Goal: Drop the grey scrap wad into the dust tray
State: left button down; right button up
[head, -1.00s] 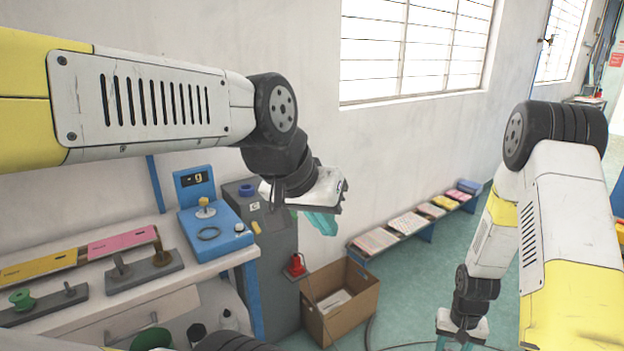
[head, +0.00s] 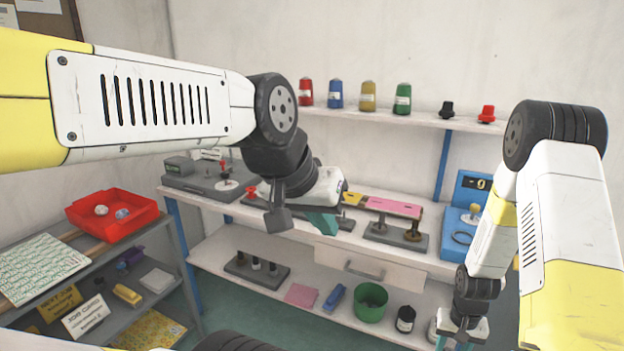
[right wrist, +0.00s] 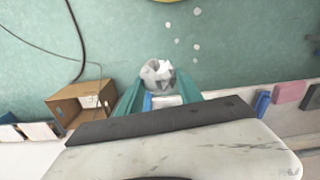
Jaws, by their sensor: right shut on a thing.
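The grey scrap wad (right wrist: 157,71) is a crumpled, pale grey lump. In the right wrist view it sits between the teal fingertips of my right gripper (right wrist: 159,88), which is shut on it above the green floor. In the head view my right gripper shows only partly at the bottom edge, and the wad is not visible there. A red tray (head: 108,226) with two small lumps in it, one whitish and one bluish, stands at the left; I cannot tell whether it is the dust tray. My left gripper (head: 318,222) hangs in front of the workbench; its finger gap is not clear.
A workbench (head: 225,205) with tools spans the middle, with a shelf (head: 425,124) of thread spools above. A green bin (head: 371,301) stands on its lower shelf. A grey rack (head: 168,262) is at the left. The right wrist view shows a cardboard box (right wrist: 78,103) and white specks on the floor.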

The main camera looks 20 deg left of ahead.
aim_at(110, 220)
jog(key=u, duration=0.45)
jog(key=j+u, duration=0.1)
jog(key=u, duration=0.4)
jog(key=i+u, duration=0.1)
jog(key=u, duration=0.85)
